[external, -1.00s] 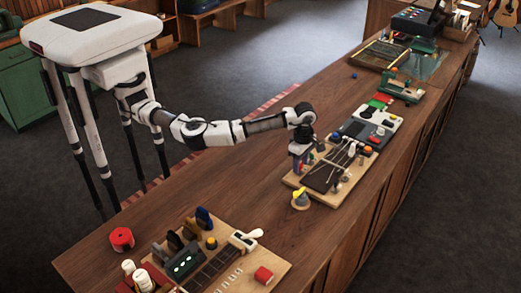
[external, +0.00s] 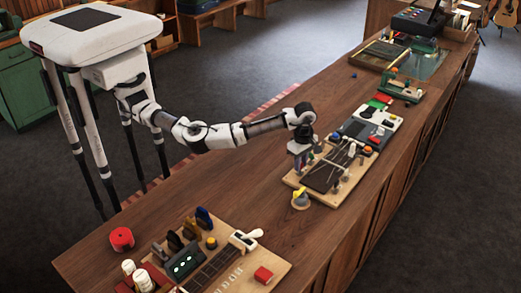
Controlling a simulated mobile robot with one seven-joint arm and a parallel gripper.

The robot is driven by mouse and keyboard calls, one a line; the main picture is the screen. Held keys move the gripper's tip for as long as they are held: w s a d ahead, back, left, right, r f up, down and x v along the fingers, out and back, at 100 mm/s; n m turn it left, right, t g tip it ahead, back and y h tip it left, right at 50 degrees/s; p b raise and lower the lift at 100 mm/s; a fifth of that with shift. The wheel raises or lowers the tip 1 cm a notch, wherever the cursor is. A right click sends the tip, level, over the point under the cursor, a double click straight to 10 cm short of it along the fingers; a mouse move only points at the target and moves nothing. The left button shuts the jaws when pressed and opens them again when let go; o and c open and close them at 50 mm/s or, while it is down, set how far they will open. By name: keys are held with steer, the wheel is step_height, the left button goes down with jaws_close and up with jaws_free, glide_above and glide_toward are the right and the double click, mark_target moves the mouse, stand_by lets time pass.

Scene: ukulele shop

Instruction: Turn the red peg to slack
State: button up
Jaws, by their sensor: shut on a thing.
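A light wooden board (external: 332,201) with a dark panel (external: 322,178) and thin strings lies on the counter. My gripper (external: 300,168) points down at the board's left end, beside the dark panel. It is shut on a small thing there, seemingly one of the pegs. The fingers hide most of it, and I cannot make out its red colour. A round dial-like piece (external: 300,201) with a yellow part stands at the board's near corner.
A long wooden counter (external: 215,185) carries everything. A grey and white device (external: 372,133) sits just beyond the peg board. The counter between the two boards is mostly clear.

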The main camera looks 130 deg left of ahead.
steer(key=m, duration=1.4)
steer(key=shift+r, duration=0.1)
steer(key=m, duration=0.5)
stand_by(0.3)
steer(key=o, duration=1)
